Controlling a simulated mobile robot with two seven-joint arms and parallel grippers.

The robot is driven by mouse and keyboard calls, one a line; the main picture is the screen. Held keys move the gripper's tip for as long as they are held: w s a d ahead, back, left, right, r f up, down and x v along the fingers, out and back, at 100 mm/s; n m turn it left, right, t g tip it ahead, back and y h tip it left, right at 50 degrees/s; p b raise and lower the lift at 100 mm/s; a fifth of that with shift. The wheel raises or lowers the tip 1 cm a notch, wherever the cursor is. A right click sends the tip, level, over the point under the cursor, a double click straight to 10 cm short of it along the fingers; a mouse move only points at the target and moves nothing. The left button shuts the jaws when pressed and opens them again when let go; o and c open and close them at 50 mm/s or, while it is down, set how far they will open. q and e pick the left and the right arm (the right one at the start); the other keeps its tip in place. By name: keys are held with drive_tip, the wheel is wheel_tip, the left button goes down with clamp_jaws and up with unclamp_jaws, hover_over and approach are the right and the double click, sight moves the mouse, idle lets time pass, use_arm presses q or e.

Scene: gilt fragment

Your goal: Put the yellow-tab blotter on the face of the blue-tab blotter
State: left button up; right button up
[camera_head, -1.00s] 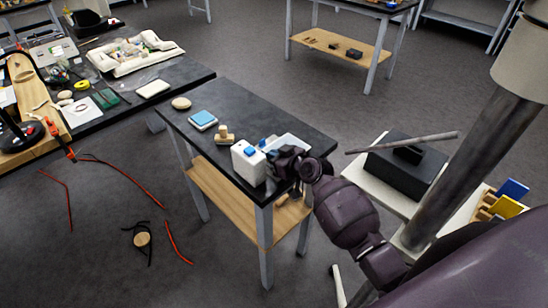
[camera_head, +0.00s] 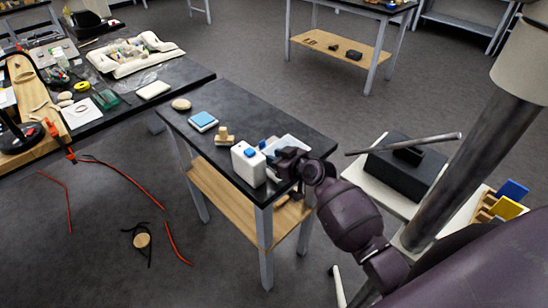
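On the dark-topped small table (camera_head: 240,108), a pale flat piece (camera_head: 294,142) lies near the right end, with a small blue patch (camera_head: 270,142) at its left. It may be the blue-tab blotter, but it is partly hidden by my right gripper. My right gripper (camera_head: 279,164) is low at the table's right front corner, beside the white box with a blue top piece (camera_head: 247,163). Its fingers are small and dark, so I cannot tell whether they are open or hold anything. I cannot make out a yellow-tab blotter. My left gripper is out of view.
A blue-topped pad (camera_head: 203,120), a wooden stamp-like block (camera_head: 224,136) and a round tan disc (camera_head: 181,104) stand on the same table. A black case (camera_head: 403,167) is on a pale stand at right, near a wooden rack (camera_head: 484,205) with blue and yellow pieces.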

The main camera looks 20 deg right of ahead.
drive_tip(key=v, duration=0.6)
drive_tip(key=shift+s, duration=0.3)
drive_tip(key=s+f+m+h, duration=0.1)
drive_tip(key=s+f, duration=0.2)
drive_tip(key=s, duration=0.4)
drive_tip(key=s+a+f+m+g+h, duration=0.1)
drive_tip(key=s+f+h, duration=0.1)
drive_tip(key=s, duration=0.6)
drive_tip(key=s+f+h, duration=0.1)
drive_tip(key=s+f, duration=0.4)
drive_tip(key=s, duration=0.3)
drive_tip(key=shift+a+m+h, duration=0.3)
drive_tip(key=shift+m+h, duration=0.1)
drive_tip(key=shift+s+f, duration=0.15)
